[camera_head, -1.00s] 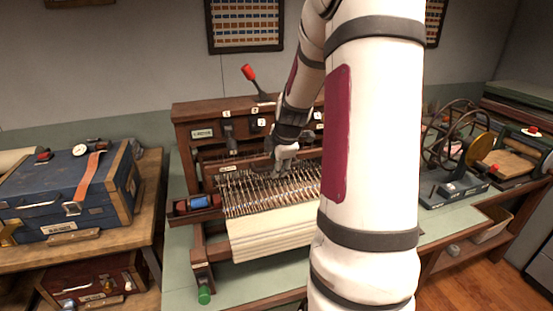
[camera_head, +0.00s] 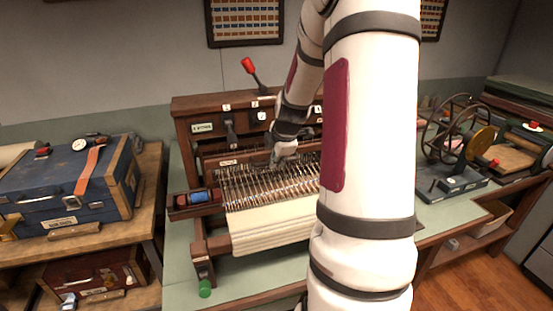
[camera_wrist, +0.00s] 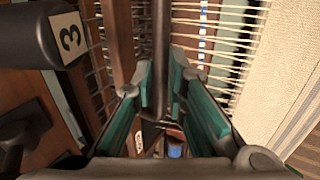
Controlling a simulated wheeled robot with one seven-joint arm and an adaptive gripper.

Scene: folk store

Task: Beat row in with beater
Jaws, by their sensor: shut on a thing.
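The wooden table loom (camera_head: 190,128) stands on the bench, with its warp threads and cream cloth (camera_head: 268,222) facing me. My gripper (camera_head: 284,160) is over the warp, behind the cloth. In the wrist view, the green-padded fingers of my gripper (camera_wrist: 160,84) are on either side of a dark upright bar, the beater's handle (camera_wrist: 159,35), and are shut on it. The beater's wooden bar (camera_head: 235,162) lies across the warp, partly hidden by my gripper. My arm hides the right part of the loom.
A lever tagged 3 (camera_wrist: 62,38) is close to the left of my gripper in the wrist view. A shuttle with blue thread (camera_head: 198,197) sits at the loom's left side. A blue case (camera_head: 60,200) is on the left table; a winder (camera_head: 455,150) stands right.

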